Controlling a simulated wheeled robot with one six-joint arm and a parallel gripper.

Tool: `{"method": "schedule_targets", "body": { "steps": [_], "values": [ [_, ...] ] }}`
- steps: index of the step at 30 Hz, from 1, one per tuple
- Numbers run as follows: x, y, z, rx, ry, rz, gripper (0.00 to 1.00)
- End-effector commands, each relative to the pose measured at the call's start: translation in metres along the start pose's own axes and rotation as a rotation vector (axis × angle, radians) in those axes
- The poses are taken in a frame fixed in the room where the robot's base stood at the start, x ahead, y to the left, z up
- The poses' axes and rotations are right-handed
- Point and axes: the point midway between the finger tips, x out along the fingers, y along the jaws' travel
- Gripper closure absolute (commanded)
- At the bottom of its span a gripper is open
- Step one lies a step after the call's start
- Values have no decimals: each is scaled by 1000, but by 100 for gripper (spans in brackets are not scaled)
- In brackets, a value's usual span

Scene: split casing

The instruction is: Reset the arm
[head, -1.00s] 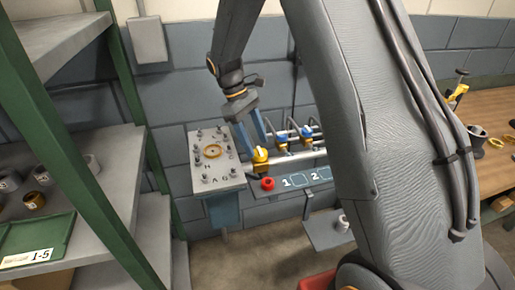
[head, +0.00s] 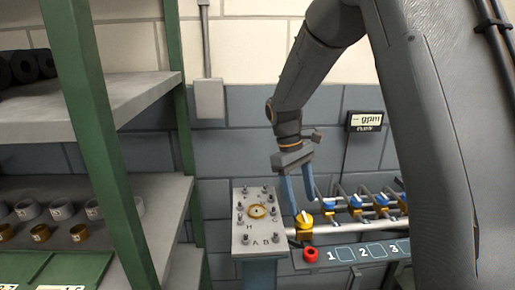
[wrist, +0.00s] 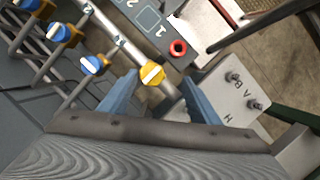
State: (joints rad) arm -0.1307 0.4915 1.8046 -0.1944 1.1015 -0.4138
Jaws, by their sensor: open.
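My gripper (head: 299,200) is open, with its two blue fingers pointing down above the pipe row in the head view. In the wrist view my gripper (wrist: 158,92) has its fingers spread, with a yellow knob (wrist: 152,73) showing between them. The same yellow knob (head: 304,219) sits just below the fingertips in the head view. I cannot tell whether the fingers touch it. Nothing is held. The grey plate with studs and a brass ring (head: 257,238) stands to the left of the gripper, marked with letters.
Several blue-handled valves (head: 328,207) line the pipe to the right. A red button (head: 310,255) and a numbered panel (head: 340,254) lie in front. A green-posted shelf (head: 98,120) with cups stands at the left. A small gpm display (head: 365,121) hangs on the wall.

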Motion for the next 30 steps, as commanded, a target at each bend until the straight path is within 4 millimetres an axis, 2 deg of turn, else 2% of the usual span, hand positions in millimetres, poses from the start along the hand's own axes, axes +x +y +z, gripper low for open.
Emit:
{"method": "schedule_targets", "body": {
  "steps": [1, 9, 15, 19, 30],
  "values": [
    [6, -7, 15, 52, 37, -7, 43],
    [49, -55, 86, 412, 267, -55, 43],
    [74, -82, 123, 605, 373, -80, 43],
    [80, -88, 133, 655, 400, -86, 43],
    [81, -88, 133, 658, 401, -86, 43]
  ]
}}
